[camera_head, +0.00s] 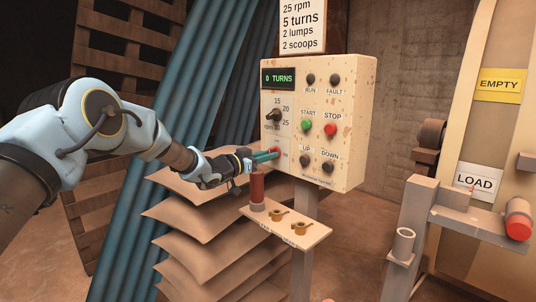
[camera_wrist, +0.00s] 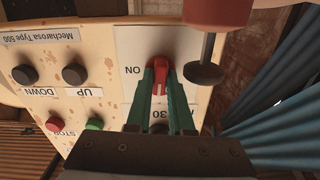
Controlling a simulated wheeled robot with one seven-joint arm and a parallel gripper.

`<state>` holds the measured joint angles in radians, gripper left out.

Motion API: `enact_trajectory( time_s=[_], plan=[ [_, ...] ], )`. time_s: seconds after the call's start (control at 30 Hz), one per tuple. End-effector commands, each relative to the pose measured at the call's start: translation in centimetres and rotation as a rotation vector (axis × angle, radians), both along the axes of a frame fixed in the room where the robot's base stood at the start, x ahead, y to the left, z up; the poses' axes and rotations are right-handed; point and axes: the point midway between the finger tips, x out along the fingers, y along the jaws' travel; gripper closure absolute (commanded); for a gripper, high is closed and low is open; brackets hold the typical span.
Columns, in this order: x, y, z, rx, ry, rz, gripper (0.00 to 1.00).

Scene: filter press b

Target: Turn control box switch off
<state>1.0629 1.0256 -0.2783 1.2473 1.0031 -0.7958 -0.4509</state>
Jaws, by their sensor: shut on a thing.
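The control box (camera_head: 350,130) is a cream, rust-spotted panel on a post. Its red switch (camera_head: 277,150) sits at the panel's lower left corner. My gripper (camera_head: 268,155) reaches it from the left, with its green fingers at the panel face. In the wrist view my gripper (camera_wrist: 161,80) is shut on the red switch (camera_wrist: 160,64), one finger on each side of its handle. An upside-down ON label shows beside the switch. The switch's exact angle is partly hidden by the fingers.
START (camera_head: 306,126) and STOP (camera_head: 330,129) buttons are on the panel. Stacked sacks (camera_head: 185,208) lie below my arm.

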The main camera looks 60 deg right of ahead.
Motion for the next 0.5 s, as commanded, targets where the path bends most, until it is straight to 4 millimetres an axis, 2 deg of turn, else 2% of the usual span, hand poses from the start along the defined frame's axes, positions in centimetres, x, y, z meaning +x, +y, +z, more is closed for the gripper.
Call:
enact_trajectory(
  time_s=[0.5],
  plan=[
    [0.06, 0.06, -0.31, 0.034, 0.095, 0.0, 1.0]
  ],
)
